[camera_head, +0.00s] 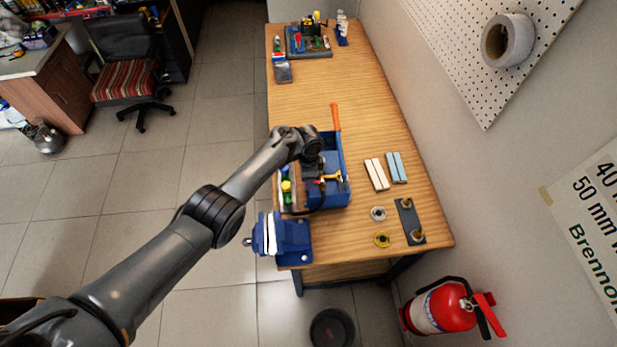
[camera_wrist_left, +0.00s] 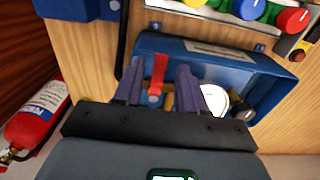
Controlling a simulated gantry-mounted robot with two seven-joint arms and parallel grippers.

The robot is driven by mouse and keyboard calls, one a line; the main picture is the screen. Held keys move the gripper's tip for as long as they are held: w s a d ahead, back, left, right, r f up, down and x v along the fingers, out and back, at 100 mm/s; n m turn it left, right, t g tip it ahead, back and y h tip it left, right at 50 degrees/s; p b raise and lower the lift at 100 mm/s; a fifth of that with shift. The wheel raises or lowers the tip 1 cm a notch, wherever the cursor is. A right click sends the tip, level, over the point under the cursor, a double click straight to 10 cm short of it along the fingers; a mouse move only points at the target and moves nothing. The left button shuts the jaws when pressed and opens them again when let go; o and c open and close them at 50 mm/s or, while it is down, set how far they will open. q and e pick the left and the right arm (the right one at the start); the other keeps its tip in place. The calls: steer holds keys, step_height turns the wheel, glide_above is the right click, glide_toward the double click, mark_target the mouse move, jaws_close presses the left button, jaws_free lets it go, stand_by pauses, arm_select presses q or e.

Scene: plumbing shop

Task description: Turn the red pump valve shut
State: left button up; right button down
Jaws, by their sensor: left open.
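The blue pump box (camera_head: 337,194) stands on the wooden bench, with a long orange-tipped handle (camera_head: 336,118) rising from it. It also fills the middle of the left wrist view (camera_wrist_left: 262,72). There, the red valve lever (camera_wrist_left: 158,66) points up the picture inside the box, beside a white round gauge (camera_wrist_left: 214,97). My left gripper (camera_head: 312,172) is over the box. In the left wrist view its two fingers (camera_wrist_left: 158,78) are apart, one on each side of the red lever. I cannot tell whether either finger touches it. My right gripper is not in view.
A blue vise (camera_head: 285,238) sits at the bench's near left corner. White blocks (camera_head: 377,174), light blue blocks (camera_head: 397,167) and a plate with brass fittings (camera_head: 409,220) lie right of the pump. A red extinguisher (camera_head: 443,308) stands near the wall.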

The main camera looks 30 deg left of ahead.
arm_select(q)
steer(key=shift+r, duration=0.1)
step_height(320, 180, up, 11)
steer(key=p, duration=0.3)
steer(key=shift+f, duration=0.2)
steer(key=shift+f, duration=0.1)
stand_by(0.3)
